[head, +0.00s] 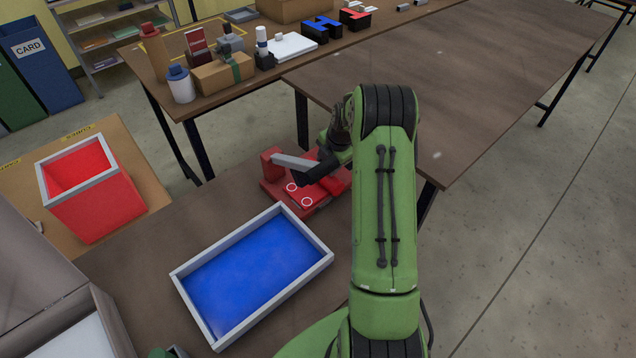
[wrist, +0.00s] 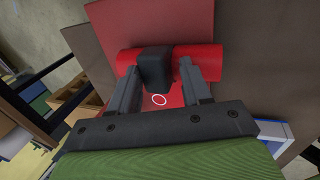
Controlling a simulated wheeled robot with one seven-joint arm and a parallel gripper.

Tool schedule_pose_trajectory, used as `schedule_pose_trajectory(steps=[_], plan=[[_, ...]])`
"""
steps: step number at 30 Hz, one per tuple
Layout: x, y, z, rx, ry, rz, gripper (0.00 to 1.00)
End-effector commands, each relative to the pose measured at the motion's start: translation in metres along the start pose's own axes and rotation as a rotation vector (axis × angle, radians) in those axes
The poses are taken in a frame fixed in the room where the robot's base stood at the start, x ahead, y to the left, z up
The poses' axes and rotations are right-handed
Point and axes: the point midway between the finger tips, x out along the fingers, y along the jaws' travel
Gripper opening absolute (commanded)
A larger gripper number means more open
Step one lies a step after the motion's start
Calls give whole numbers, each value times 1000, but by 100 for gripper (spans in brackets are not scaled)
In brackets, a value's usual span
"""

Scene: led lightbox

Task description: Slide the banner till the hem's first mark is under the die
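A red press-like device (head: 272,164) with a grey lever (head: 294,162) stands on the brown table beyond the blue tray. White ring marks (head: 307,201) show on the flat red surface at its front. One ring also shows in the wrist view (wrist: 159,100). My gripper (head: 325,163) is down at the device, partly hidden by my arm. In the wrist view my gripper (wrist: 160,66) has its fingers apart, on either side of a dark block (wrist: 155,70) in front of a red roll (wrist: 208,57). A gap shows at the right finger. I cannot tell banner from press base, nor see the die clearly.
A grey-rimmed tray with a blue floor (head: 180,275) lies nearer me. A red bin (head: 97,207) stands at the left. The right-hand table top (head: 480,90) is clear.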

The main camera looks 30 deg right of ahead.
Motion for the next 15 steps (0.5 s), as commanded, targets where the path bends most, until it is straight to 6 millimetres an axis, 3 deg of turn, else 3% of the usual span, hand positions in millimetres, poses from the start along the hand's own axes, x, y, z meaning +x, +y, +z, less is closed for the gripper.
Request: schedule_pose_trajectory(steps=[1, 6, 15], plan=[[8, -4, -6, -1, 15, -11, 26], [9, -4, -6, -1, 17, -11, 2], [9, -3, -6, -2, 17, -12, 0]])
